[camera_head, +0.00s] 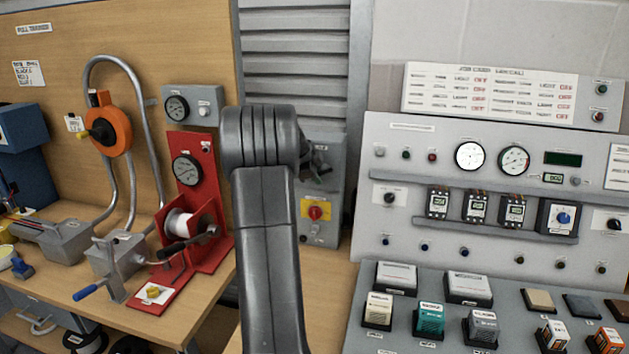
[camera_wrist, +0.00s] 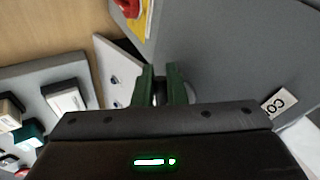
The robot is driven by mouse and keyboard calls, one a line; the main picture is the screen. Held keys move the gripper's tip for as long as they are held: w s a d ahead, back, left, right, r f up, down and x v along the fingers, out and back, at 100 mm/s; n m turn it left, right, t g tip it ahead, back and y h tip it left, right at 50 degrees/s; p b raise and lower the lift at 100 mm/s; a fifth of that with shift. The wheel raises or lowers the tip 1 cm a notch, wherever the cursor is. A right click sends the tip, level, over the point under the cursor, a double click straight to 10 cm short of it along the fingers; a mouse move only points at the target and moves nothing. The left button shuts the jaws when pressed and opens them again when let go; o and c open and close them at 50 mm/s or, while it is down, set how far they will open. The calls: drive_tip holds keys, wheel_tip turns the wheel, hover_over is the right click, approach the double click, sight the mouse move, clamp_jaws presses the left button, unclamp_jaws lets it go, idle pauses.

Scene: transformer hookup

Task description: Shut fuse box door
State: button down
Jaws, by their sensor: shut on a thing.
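The grey fuse box (camera_head: 335,200) stands behind my arm in the head view, with a red rotary switch on a yellow plate (camera_head: 314,211) low on its front. My arm covers its left part, so I cannot tell how far its door stands open. My gripper (camera_head: 321,176) is at the upper front of the box, mostly hidden by my wrist. In the wrist view the green fingers of my gripper (camera_wrist: 163,86) are shut around a small rounded knob, largely hidden between them. The grey door face (camera_wrist: 225,55) fills the upper right there, with a white label at its right.
A red stand with a gauge and a white spool (camera_head: 182,224) is on the wooden bench to the left. The sloped console (camera_head: 435,322) with several coloured blocks stands at the right, below a panel of meters (camera_head: 490,185). A strip of bare bench lies below the box.

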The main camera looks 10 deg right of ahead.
drive_tip(key=shift+r, duration=0.1)
drive_tip(key=c, duration=1.8)
unclamp_jaws()
drive_tip(key=b+v, duration=0.2)
drive_tip(key=v, duration=1.1)
drive_tip(key=shift+s+a+r, duration=0.1)
drive_tip(key=shift+a+r, duration=0.05)
drive_tip(key=shift+r, duration=0.1)
drive_tip(key=p+x, duration=0.2)
drive_tip(key=x, duration=1.1)
drive_tip(key=shift+f, duration=0.25)
drive_tip(key=shift+s+m+p, duration=0.1)
drive_tip(key=shift+m+p, duration=0.3)
drive_tip(key=shift+p, duration=0.15)
drive_tip(key=shift+f, duration=0.15)
